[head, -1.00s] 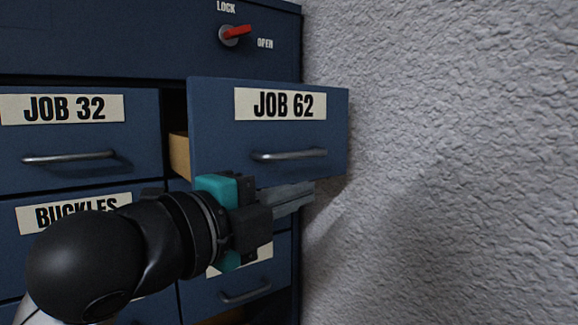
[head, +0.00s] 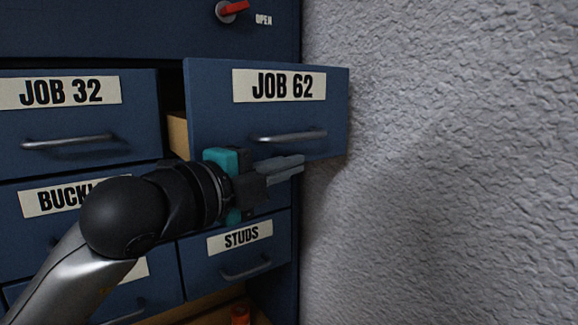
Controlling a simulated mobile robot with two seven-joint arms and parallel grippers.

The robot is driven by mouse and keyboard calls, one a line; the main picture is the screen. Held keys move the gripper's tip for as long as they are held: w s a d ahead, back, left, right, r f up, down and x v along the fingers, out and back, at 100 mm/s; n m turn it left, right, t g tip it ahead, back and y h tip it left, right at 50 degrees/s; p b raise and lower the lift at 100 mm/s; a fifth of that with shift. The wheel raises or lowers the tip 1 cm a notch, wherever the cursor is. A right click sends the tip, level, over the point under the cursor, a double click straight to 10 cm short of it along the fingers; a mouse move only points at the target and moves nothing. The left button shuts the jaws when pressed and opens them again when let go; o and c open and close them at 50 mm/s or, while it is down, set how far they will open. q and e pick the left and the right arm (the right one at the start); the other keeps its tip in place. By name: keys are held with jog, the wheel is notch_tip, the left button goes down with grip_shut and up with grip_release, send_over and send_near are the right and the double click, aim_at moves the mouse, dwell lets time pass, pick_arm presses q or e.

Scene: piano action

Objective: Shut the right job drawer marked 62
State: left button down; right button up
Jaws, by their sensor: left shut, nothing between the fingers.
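The blue drawer marked JOB 62 (head: 215,98) stands pulled out at the upper right of the cabinet. Its wooden side shows at its left edge, and a grey bar handle (head: 290,137) crosses its front. My left gripper (head: 302,164) is shut and empty. Its fingers point right, just below the handle, in front of the drawer's lower edge. I cannot tell whether they touch the drawer. My right gripper is not in view.
The JOB 32 drawer (head: 110,115) sits at the left, flush with the cabinet. A STUDS drawer (head: 195,265) is below. A red lock lever (head: 234,8) is above, turned toward OPEN. A rough grey wall (head: 450,160) stands close at the right. An orange object (head: 240,314) shows at the bottom.

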pick_arm(q)
jog(key=w+a, duration=0.1)
jog(key=w, duration=0.1)
jog(key=w+a+b, duration=0.1)
jog(key=w+a, duration=0.2)
jog(key=w, duration=0.1)
jog(key=shift+w+a, duration=0.25)
jog(key=shift+a, duration=0.15)
